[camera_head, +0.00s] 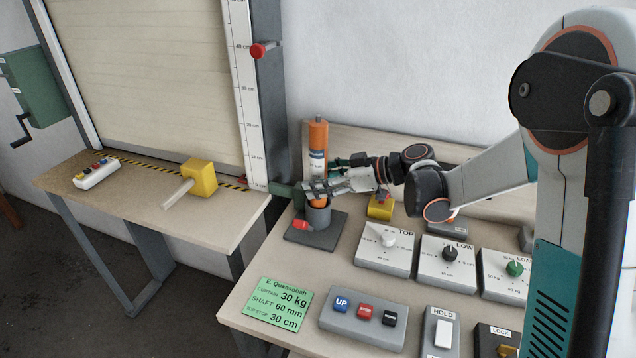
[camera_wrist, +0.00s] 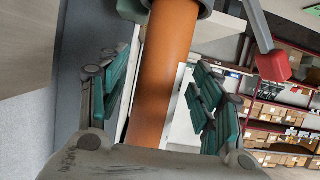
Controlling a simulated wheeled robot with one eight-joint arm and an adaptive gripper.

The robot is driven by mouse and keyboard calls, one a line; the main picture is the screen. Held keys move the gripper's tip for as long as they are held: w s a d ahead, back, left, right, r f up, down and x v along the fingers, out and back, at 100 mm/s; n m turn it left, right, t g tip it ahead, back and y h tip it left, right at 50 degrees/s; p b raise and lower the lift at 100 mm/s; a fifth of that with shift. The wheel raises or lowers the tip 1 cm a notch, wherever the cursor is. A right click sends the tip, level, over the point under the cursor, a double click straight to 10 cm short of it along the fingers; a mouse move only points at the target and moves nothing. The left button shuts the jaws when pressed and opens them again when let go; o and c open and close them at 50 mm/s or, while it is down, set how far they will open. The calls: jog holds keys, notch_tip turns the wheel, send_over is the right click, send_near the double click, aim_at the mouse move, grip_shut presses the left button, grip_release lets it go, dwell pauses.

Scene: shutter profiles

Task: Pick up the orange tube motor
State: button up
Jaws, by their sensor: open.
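The orange tube motor (camera_head: 318,137) stands upright in a grey holder (camera_head: 319,216) on a dark base plate, at the back left of the right-hand table. It has a white label band. In the wrist view the orange tube (camera_wrist: 166,70) runs between the two fingers. My gripper (camera_head: 318,187) reaches in from the right at the tube's lower half. In the wrist view my gripper (camera_wrist: 165,88) is open, with a green-padded finger on each side of the tube. Gaps show between the pads and the tube. The tube's lower end is hidden in the holder.
A red knob (camera_head: 301,225) sits on the holder's base. A yellow block (camera_head: 380,207) is under my wrist. Dial boxes TOP (camera_head: 387,250) and LOW (camera_head: 447,263), a button box (camera_head: 364,316) and a green card (camera_head: 278,304) lie in front. The shutter frame (camera_head: 268,100) rises at left.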

jog(key=shift+w+a+f, duration=0.1)
jog(key=shift+a, duration=0.15)
grip_shut()
